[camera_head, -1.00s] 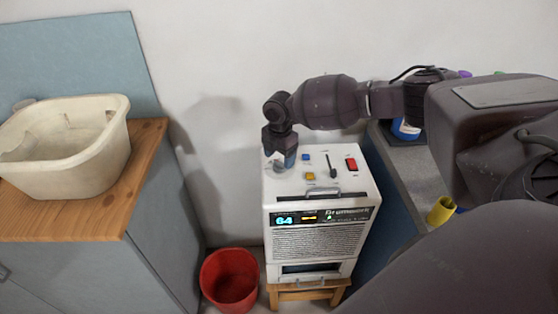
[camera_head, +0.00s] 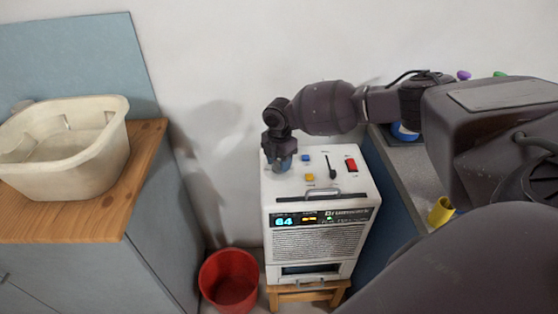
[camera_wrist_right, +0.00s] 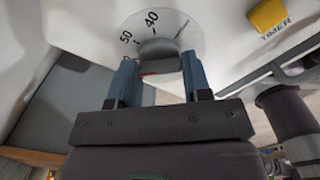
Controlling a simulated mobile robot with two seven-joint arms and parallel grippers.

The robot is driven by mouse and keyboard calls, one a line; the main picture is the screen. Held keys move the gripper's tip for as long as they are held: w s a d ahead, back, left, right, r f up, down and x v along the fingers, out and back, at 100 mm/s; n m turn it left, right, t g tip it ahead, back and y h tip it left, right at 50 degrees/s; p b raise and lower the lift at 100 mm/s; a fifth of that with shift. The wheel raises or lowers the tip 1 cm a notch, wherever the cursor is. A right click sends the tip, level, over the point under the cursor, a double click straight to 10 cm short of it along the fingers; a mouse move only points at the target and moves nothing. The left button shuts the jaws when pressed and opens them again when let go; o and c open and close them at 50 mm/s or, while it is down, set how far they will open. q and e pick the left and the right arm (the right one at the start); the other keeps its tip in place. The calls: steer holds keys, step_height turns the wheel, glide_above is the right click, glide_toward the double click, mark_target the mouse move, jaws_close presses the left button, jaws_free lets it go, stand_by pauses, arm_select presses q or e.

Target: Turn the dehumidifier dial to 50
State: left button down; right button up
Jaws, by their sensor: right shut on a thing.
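The dehumidifier (camera_head: 318,240) is a white box with a lit display reading 64. Its dial (camera_wrist_right: 160,48) is a grey knob on a pale round scale marked 50 and 40, seen in the right wrist view. My right gripper (camera_wrist_right: 159,68) has its two blue fingers on either side of the knob and is shut on it. In the head view my right gripper (camera_head: 283,165) reaches down onto the top's back left corner and mostly hides the dial. The knob's pointer cannot be made out. My left gripper is not in view.
Beside the dial are a blue button (camera_head: 306,158), a yellow timer button (camera_head: 310,177), a black lever (camera_head: 332,172) and a red switch (camera_head: 351,164). A handle (camera_head: 308,195) crosses the front top edge. A red bucket (camera_head: 229,281) stands left of the wooden stool (camera_head: 308,288).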

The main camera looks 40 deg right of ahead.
steer(key=shift+r+m+p, duration=0.1)
steer(key=shift+m+p, duration=0.25)
steer(key=shift+m, duration=0.15)
steer(key=shift+m+p, duration=0.7)
steer(key=shift+m, duration=0.8)
steer(key=m+p, duration=0.2)
steer(key=shift+m, duration=0.4)
steer(key=shift+m+p, duration=0.7)
steer(key=shift+m, duration=0.3)
